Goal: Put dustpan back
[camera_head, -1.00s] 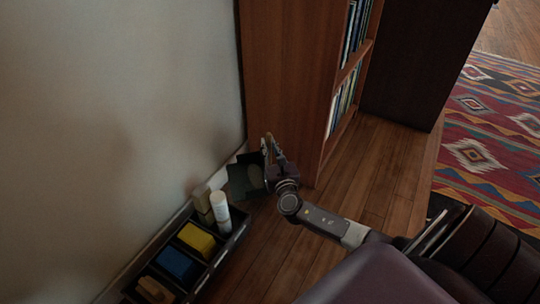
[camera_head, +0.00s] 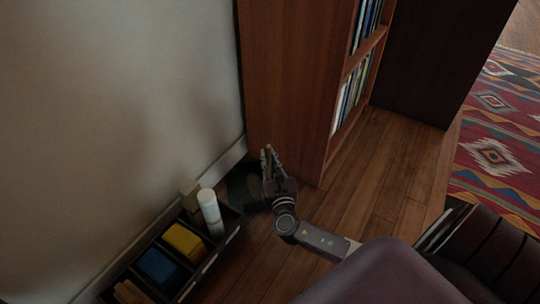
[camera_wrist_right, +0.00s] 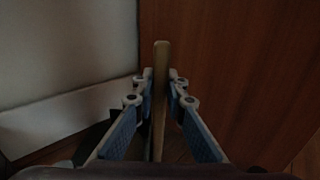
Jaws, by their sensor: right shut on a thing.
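The dustpan (camera_head: 241,190) shows as a dark green shape low in the corner between the wall and the bookcase side, partly hidden by my right gripper. My right gripper (camera_head: 271,163) is shut on its pale wooden handle, which stands up between the fingers. In the right wrist view the handle (camera_wrist_right: 161,75) rises upright between the blue-padded fingers of the gripper (camera_wrist_right: 160,105). The pan itself is mostly hidden there, and I cannot tell whether it touches the floor. My left gripper is not in view.
A dark divided caddy (camera_head: 205,268) stands along the wall at lower left, holding a white bottle (camera_head: 209,206), a yellow item (camera_head: 184,242) and a blue item (camera_head: 158,267). The wooden bookcase (camera_head: 290,85) is close beyond the gripper. Clear floor (camera_head: 375,185) lies to the right.

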